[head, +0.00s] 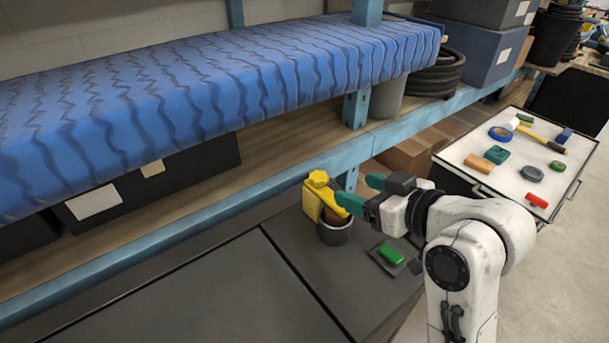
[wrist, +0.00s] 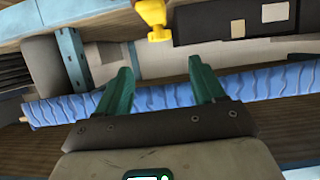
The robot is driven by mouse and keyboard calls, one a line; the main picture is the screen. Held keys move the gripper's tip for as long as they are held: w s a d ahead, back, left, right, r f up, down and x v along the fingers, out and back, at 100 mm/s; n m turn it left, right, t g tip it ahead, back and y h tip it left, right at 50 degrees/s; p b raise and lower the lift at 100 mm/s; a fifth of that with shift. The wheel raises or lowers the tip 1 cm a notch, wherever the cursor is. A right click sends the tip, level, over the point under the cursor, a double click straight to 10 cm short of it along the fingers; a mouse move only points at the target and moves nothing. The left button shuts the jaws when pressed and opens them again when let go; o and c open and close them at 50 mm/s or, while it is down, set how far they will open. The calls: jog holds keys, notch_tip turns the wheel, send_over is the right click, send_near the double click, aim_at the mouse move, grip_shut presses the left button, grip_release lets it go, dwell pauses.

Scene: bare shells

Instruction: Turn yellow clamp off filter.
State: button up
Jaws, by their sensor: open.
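The yellow clamp (head: 316,196) has a knob on top and stands upright beside a dark grey cup (head: 335,233) on the dark cabinet top. A brown rounded part, perhaps the filter, shows just above the cup, partly hidden by the clamp and my gripper. My gripper (head: 355,189) has teal fingers, is open, and reaches in from the right close to the clamp. In the wrist view my gripper (wrist: 160,82) has nothing between its fingers. The yellow clamp (wrist: 153,18) shows at the top edge there, beyond the fingertips; whether they touch is unclear.
A green block (head: 391,253) on a dark pad lies right of the cup, below my arm. A blue-covered shelf (head: 200,100) with a blue post (head: 356,107) stands behind. A white-topped cart (head: 520,160) with several small items is at right. The cabinet top (head: 180,300) at left is clear.

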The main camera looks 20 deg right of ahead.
aim_at(320, 176)
jog(key=p+x, duration=0.1)
jog(key=x, duration=0.9)
jog(key=shift+w+f, duration=0.15)
jog(key=shift+w, duration=0.1)
grip_shut()
dwell(0.4)
